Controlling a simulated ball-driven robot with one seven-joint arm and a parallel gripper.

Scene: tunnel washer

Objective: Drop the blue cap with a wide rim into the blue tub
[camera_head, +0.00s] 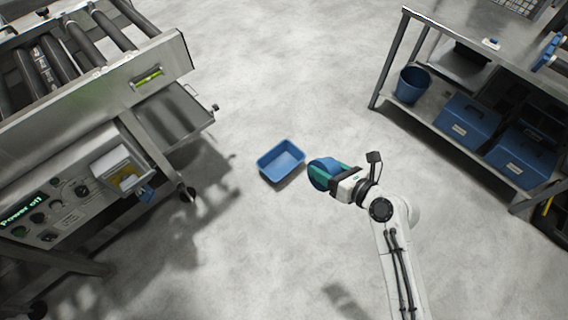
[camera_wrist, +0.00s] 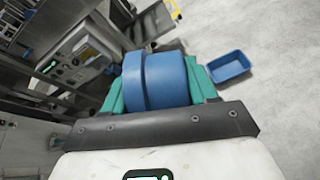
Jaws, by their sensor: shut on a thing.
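The blue cap with a wide rim (camera_head: 320,174) is held between the green fingers of my gripper (camera_head: 334,175). In the wrist view the cap (camera_wrist: 155,80) fills the space between the two fingers of my gripper (camera_wrist: 157,90), which is shut on it. The blue tub (camera_head: 281,161) is an open rectangular tub on the floor, just left of the cap in the head view. It looks empty. The tub also shows at the upper right of the wrist view (camera_wrist: 229,67), apart from the cap.
A steel machine with rollers (camera_head: 95,80) and a control panel (camera_head: 55,215) stands at the left. A steel shelf table (camera_head: 445,125) with a blue bucket (camera_head: 411,86) and blue boxes (camera_head: 463,121) stands at the right. The grey floor around the tub is clear.

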